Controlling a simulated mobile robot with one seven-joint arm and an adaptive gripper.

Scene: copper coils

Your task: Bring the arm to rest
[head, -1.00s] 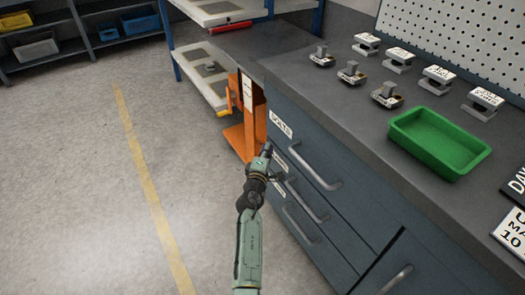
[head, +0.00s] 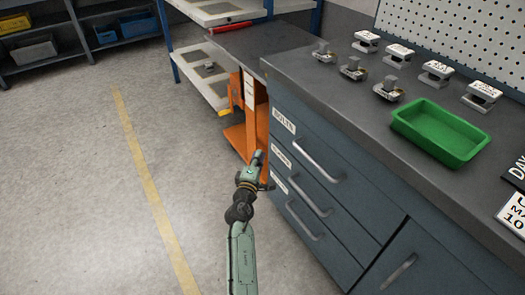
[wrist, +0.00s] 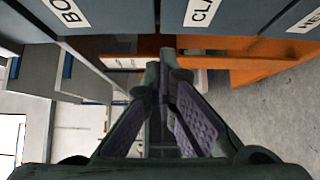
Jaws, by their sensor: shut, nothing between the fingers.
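My gripper (wrist: 160,85) shows in the wrist view with its two dark fingers together and nothing between them. In the head view my gripper (head: 262,165) is beside the left end of the blue-grey drawer cabinet (head: 345,215), below the worktop level. I cannot tell from the head view how close it is to the drawer fronts. The cabinet's labelled drawer fronts (wrist: 120,15) run along the top of the wrist view.
The grey worktop (head: 340,92) carries a green tray (head: 440,132) and several small metal parts. An orange stand (head: 256,115) is just beyond my gripper. Shelving (head: 205,65) stands behind. The floor (head: 80,190) at left is clear.

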